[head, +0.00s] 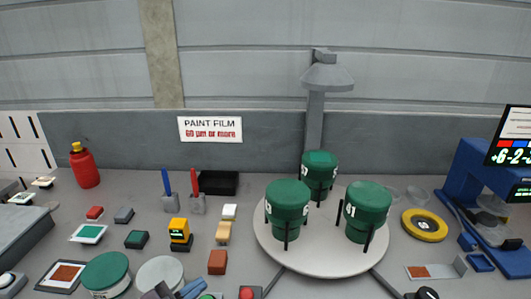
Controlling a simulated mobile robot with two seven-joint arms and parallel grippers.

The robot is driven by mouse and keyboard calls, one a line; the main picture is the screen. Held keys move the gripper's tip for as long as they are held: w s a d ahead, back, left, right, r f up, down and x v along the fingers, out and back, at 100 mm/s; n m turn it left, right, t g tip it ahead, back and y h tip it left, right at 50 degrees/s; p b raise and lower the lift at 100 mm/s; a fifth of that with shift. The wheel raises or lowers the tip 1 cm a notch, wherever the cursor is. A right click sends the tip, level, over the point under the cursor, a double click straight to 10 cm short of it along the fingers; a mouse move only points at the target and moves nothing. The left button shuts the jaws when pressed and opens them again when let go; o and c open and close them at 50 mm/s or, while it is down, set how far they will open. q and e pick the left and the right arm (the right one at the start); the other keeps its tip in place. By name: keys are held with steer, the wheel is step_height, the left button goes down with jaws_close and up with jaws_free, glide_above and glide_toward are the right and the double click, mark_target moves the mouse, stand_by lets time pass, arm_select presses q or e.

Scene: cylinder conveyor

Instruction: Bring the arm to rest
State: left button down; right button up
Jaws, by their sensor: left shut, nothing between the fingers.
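My left gripper (176,291) shows only in part at the bottom edge of the head view, left of centre. It is shut and empty, and the rest of its arm is below the picture. My right gripper is not in the head view. Three green cylinders stand upright on a round pale platform (318,256): one at the front left (288,207), one at the right (367,208) and one at the back (319,172). Dark upright pins stand around them.
A green-lidded round tin (105,271) and a pale round disc (160,274) lie just left of my gripper. A yellow device (179,231), red bottle (85,166), yellow ring (424,225) and blue stand (480,185) are farther off. Small blocks crowd the left side.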

arm_select(q)
steer(key=s+a+f+n+g+y, duration=0.1)
steer(key=s+a+f+n+y, duration=0.5)
steer(key=f, duration=0.3)
steer(key=s+a+f+n+y, duration=0.6)
steer(key=a+f+n+y, duration=0.1)
steer(key=f, duration=0.3)
steer(key=shift+s+a+f+g+y, duration=0.3)
steer(key=shift+a+g+y, duration=0.1)
steer(key=shift+y, duration=0.2)
